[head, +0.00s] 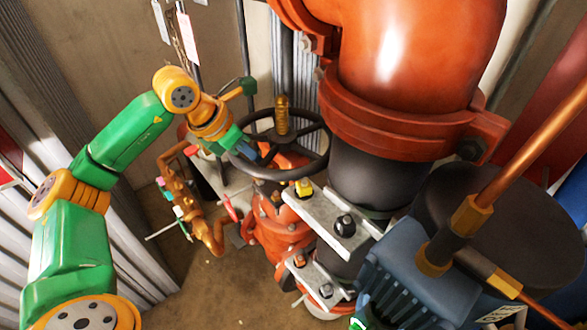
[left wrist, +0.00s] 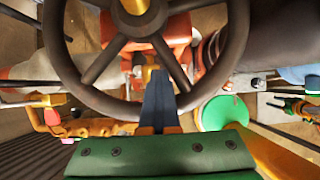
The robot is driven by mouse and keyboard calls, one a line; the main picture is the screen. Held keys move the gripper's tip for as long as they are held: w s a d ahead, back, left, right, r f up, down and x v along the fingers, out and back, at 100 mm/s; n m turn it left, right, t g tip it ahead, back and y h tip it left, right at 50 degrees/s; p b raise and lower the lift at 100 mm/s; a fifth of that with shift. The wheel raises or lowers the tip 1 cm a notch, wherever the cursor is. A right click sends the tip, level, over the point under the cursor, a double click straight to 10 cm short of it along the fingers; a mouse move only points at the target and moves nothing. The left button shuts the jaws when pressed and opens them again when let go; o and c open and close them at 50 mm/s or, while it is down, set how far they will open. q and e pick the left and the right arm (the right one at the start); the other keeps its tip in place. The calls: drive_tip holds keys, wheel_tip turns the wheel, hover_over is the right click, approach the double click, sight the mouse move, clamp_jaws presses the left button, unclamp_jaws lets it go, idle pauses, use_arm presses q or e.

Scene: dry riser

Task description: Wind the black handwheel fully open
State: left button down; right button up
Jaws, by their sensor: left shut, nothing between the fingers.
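The black handwheel (head: 322,157) is a spoked ring around a brass stem (head: 282,115), on an orange-red valve body (head: 280,225) in the middle of the head view. It fills the top of the left wrist view (left wrist: 62,62). My left gripper (head: 257,156) is at the wheel's left side, its fingers by the rim. In the left wrist view the shut fingers (left wrist: 158,82) cross the rim's near edge and their tips lie over a gap between spokes. I cannot tell whether they touch the rim.
A large orange-red pipe elbow (head: 420,45) and black pipe stand close right of the wheel. A blue motor-like unit (head: 410,290) and copper pipe (head: 535,145) are at lower right. Orange small pipework (head: 180,195) is below left. A corrugated wall (head: 125,240) lines the left.

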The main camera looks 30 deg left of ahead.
use_arm(q)
drive_tip(key=shift+w+d+p, duration=1.3)
drive_tip(key=shift+w+d, duration=0.2)
drive_tip(key=shift+d, duration=2.9)
wheel_tip(320, 180, up, 6)
drive_tip(key=p, duration=0.5)
drive_tip(key=s+a+g+p, duration=0.1)
drive_tip(key=a+g+p, duration=0.1)
drive_tip(key=a+p, duration=0.8)
drive_tip(key=shift+y, duration=0.3)
drive_tip(key=f+b, duration=0.4)
drive_tip(key=a+f+b, duration=0.1)
drive_tip(key=f+b, duration=0.1)
drive_tip(key=shift+s+a+b, duration=0.1)
drive_tip(key=shift+s+b, duration=0.2)
drive_tip(key=shift+b, duration=0.05)
drive_tip(key=d+p, duration=0.2)
drive_tip(key=s+d+p, duration=0.1)
drive_tip(key=d, duration=0.1)
drive_tip(key=shift+r, duration=0.3)
drive_tip(key=d, duration=0.3)
drive_tip(key=d+b, duration=0.1)
drive_tip(key=d, duration=0.1)
drive_tip(key=shift+w, duration=0.35)
